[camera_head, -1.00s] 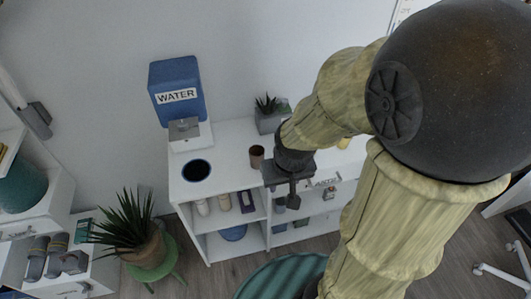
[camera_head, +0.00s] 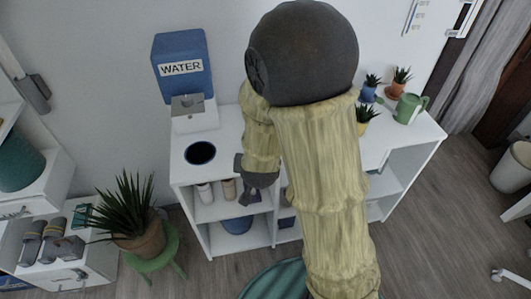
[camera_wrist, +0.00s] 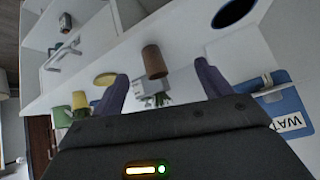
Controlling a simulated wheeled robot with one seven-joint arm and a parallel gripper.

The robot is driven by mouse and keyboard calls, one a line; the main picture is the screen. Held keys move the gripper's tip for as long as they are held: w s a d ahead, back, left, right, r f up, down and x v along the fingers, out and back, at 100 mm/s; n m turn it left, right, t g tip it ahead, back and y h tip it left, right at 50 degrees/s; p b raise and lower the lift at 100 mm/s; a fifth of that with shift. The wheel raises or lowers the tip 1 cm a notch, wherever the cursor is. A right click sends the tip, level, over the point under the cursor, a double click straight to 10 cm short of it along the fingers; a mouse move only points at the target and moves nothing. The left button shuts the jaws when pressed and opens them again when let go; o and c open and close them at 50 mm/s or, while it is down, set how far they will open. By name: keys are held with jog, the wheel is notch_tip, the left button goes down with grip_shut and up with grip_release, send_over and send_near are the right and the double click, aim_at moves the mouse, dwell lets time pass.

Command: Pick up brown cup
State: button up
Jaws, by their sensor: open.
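The brown cup (camera_wrist: 155,62) stands on the white shelf desk (camera_head: 228,125) and shows in the wrist view between and beyond my two fingertips. In the head view my arm hides it. My gripper (camera_wrist: 162,71) is open and empty, with one dark finger on each side of the cup in the wrist picture. I cannot tell how far the cup is from the fingers. In the head view my gripper (camera_head: 250,197) is at the front of the desk, before the open shelves.
A blue water dispenser (camera_head: 183,65) stands at the back left, behind a dark round piece (camera_head: 200,153) on the desk top. Small potted plants and a green watering can (camera_head: 408,109) stand at the right. A grey planter (camera_wrist: 150,90) is near the cup.

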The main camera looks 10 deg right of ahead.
notch_tip(320, 180, down, 8)
jog(key=a+m+t+h+b, duration=0.1)
jog(key=t+h+b, duration=0.5)
jog(key=b, duration=0.4)
jog(key=shift+w+a+t+h, duration=0.3)
jog(key=shift+w+t, duration=0.15)
jog(key=shift+t, duration=0.45)
jog(key=x, duration=1.2)
jog(key=shift+w+p, duration=0.15)
jog(key=shift+p, duration=0.25)
jog(key=shift+d, duration=0.1)
jog(key=shift+x, duration=2.6)
jog(key=shift+d+f, duration=0.1)
jog(key=shift+d, duration=0.05)
